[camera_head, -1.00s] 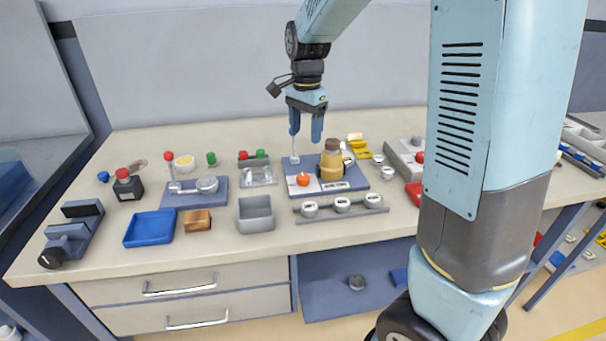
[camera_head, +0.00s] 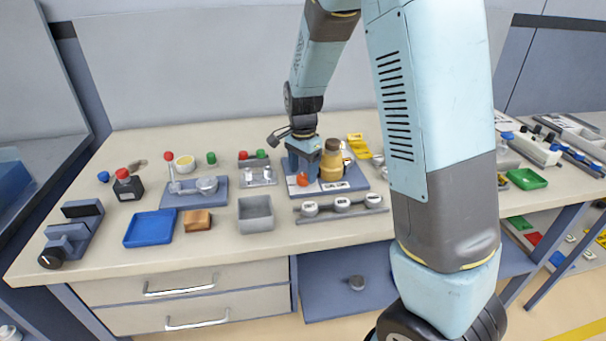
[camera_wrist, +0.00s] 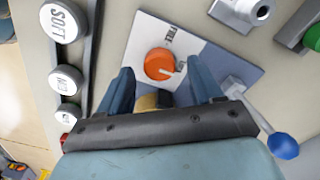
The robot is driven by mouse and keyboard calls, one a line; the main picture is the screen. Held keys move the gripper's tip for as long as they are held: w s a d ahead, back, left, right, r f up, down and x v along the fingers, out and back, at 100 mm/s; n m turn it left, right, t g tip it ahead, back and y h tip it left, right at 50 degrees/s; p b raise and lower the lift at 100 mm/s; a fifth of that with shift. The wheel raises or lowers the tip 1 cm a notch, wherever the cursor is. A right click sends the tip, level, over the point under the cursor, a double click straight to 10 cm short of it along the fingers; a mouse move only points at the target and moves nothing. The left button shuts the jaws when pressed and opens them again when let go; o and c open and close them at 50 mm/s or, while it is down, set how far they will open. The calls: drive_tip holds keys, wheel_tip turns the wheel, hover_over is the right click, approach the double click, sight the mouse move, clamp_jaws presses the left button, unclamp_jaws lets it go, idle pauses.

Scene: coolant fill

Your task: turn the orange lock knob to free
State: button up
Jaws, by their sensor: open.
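The orange lock knob (camera_wrist: 159,64) is round, with a pale pointer mark toward the right in the wrist view. It sits on a white panel (camera_wrist: 143,38) on a blue-grey plate. In the head view the knob (camera_head: 302,181) shows low beside my fingers, partly hidden. My gripper (camera_wrist: 161,70) is open and points down; its blue fingers lie on either side of the knob in the wrist view. In the head view my gripper (camera_head: 304,172) is low over the plate. I cannot tell whether the fingers touch the knob.
A yellow bottle with a brown cap (camera_head: 330,161) stands on the plate just right of my gripper. A grey bin (camera_head: 255,213) stands front left. A blue-tipped lever (camera_wrist: 283,145) is close by in the wrist view.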

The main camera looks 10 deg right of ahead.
drive_tip(key=shift+f, duration=0.85)
drive_tip(key=c, duration=1.1)
drive_tip(key=shift+o, duration=0.2)
